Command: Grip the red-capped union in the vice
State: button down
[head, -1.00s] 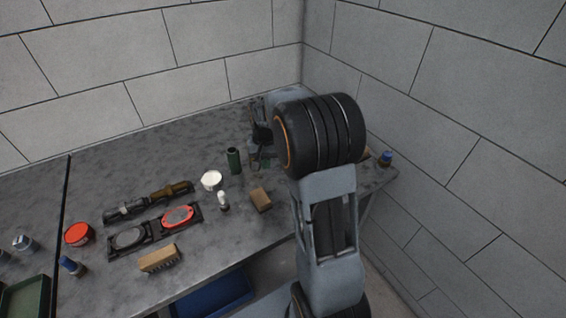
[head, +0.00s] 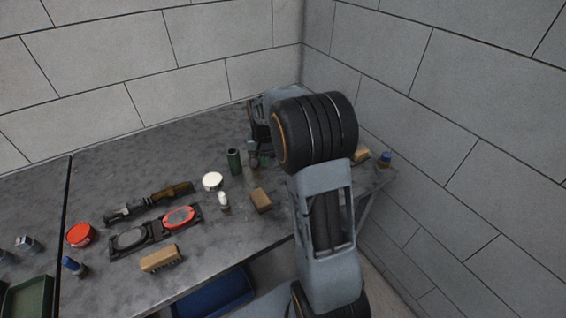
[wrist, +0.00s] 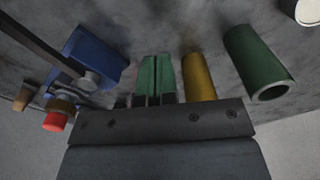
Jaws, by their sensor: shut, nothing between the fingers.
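The red-capped union (wrist: 57,114) shows at the left of the wrist view, a brown collar with a red end. It is at the near end of the blue vice (wrist: 92,60); I cannot tell whether it is between the jaws. My gripper (wrist: 158,60) has green fingers pressed together, with only a thin line between them. They are empty, right of the vice and apart from the union. In the head view my arm hides the union and most of the vice area.
A yellow cylinder (wrist: 198,76) and a hollow green cylinder (wrist: 258,62) stand right of my fingers. The bench (head: 110,180) also holds a white-topped tin (head: 213,181), a wooden block (head: 261,200) and a blue-capped bottle (head: 385,158). Walls close the corner behind.

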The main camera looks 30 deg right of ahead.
notch_tip(320, 180, up, 7)
jog(key=p, duration=0.5)
jog(key=shift+f, duration=0.15)
dwell(0.4)
jog(key=s+a+r+n+t, duration=0.2)
jog(key=s+a+r+n, duration=0.1)
jog(key=s, duration=0.6)
jog(key=s+a+r+n+t, duration=0.2)
jog(key=s+a+r, duration=0.3)
jog(key=s, duration=0.5)
jog(key=shift+s+a+n, duration=0.2)
jog(key=shift+a+n, duration=0.3)
jog(key=shift+a, duration=0.55)
